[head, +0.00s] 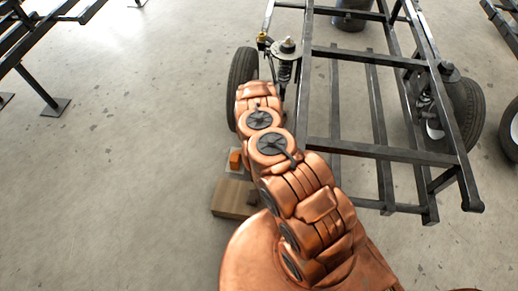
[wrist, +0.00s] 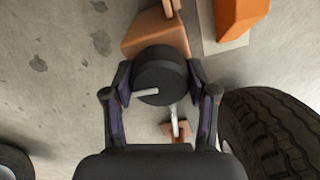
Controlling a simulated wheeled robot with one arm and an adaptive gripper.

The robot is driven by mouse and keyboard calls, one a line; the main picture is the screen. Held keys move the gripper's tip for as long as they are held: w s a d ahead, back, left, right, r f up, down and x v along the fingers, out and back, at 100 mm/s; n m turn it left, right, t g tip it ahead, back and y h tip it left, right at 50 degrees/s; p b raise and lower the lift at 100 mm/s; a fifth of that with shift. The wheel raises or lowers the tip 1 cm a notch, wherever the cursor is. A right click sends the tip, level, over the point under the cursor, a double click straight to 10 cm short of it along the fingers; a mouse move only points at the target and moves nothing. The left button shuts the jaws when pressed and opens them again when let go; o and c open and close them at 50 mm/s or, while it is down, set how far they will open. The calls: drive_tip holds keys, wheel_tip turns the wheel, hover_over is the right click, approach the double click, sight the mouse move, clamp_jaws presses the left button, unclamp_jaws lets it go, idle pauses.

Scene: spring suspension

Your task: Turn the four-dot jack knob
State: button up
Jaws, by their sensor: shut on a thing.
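In the wrist view, a round black knob (wrist: 160,72) with a pale line on its face sits between the fingers of my gripper (wrist: 160,84). Both fingers press against its sides, and the gripper is shut on it. No dots can be made out on the knob, so I cannot tell which knob it is. An orange-brown block (wrist: 153,35) lies just beyond the knob. In the head view my copper arm covers the gripper and the knob.
A black tyre (wrist: 275,135) stands close right of my gripper; it also shows in the head view (head: 241,72). A dark metal frame (head: 375,152) fills the right. A wooden block (head: 232,198) and an orange piece (head: 235,159) lie beside my arm.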

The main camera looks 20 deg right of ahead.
drive_tip(key=o, duration=1.2)
drive_tip(key=shift+c, duration=0.2)
wheel_tip(320, 180, up, 12)
idle(0.3)
idle(0.4)
